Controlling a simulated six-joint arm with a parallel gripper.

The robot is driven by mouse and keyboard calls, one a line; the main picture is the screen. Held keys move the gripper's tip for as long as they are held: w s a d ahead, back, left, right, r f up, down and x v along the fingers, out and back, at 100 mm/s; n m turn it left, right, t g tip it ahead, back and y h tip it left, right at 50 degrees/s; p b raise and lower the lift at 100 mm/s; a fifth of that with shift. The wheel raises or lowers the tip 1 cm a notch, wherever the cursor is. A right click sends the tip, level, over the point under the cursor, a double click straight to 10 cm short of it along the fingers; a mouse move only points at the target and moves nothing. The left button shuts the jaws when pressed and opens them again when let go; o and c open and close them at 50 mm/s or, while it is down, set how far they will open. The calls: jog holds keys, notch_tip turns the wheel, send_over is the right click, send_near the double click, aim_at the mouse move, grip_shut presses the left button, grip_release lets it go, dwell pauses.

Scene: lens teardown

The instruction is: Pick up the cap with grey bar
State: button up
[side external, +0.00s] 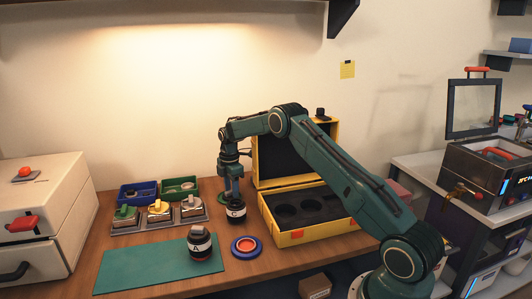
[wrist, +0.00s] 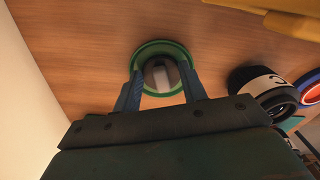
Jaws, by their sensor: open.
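The cap with the grey bar (wrist: 160,74) lies on the wooden table in the wrist view. It has a green rim and a dark middle crossed by a pale grey bar. In the side view only a bit of its green rim (side external: 222,198) shows, beside a black lens that hides the rest. My gripper (wrist: 161,80) is open, its two blue fingers pointing down over the cap, one on each side of the bar. I cannot tell whether the fingers touch it. In the side view my gripper (side external: 231,190) is low behind the lens.
A black lens with a white band (side external: 236,212) stands close to my gripper; another (side external: 199,244) stands on the green mat (side external: 135,270). A blue-and-red ring (side external: 245,247) lies nearby. An open yellow case (side external: 283,235) stands right. Bins (side external: 137,193) and knobbed blocks (side external: 158,212) stand left.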

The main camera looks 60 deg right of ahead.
grip_shut()
jog(key=shift+r, duration=0.1)
dwell(0.3)
jog(key=shift+r, duration=0.5)
jog(key=w+a, duration=0.2)
jog(key=w, duration=0.1)
jog(key=shift+a, duration=0.35)
notch_tip(320, 180, up, 14)
jog(key=shift+s, duration=0.1)
dwell(0.5)
